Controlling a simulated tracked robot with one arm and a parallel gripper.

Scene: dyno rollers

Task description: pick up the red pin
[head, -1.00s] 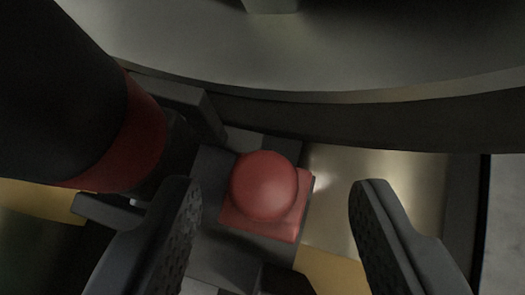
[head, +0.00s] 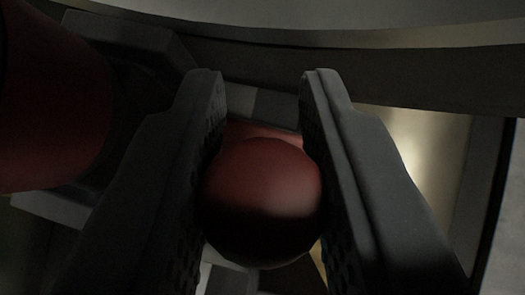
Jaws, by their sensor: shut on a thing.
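The red pin (head: 262,200) has a round ball-like head and is close to the camera in the head view. Part of its red square base (head: 262,133) shows just behind the head. My gripper (head: 262,85) is shut on the pin, with one dark textured finger against each side of the ball. The fingertips reach past the ball, over the base. The lower part of the pin and whatever it rests on are mostly hidden by the ball and the fingers.
A dark red and black cylinder (head: 50,110) stands close on the left. A large grey curved rim (head: 300,15) crosses the top. A dark frame edge (head: 490,190) runs down the right, beside a pale lit panel (head: 425,140).

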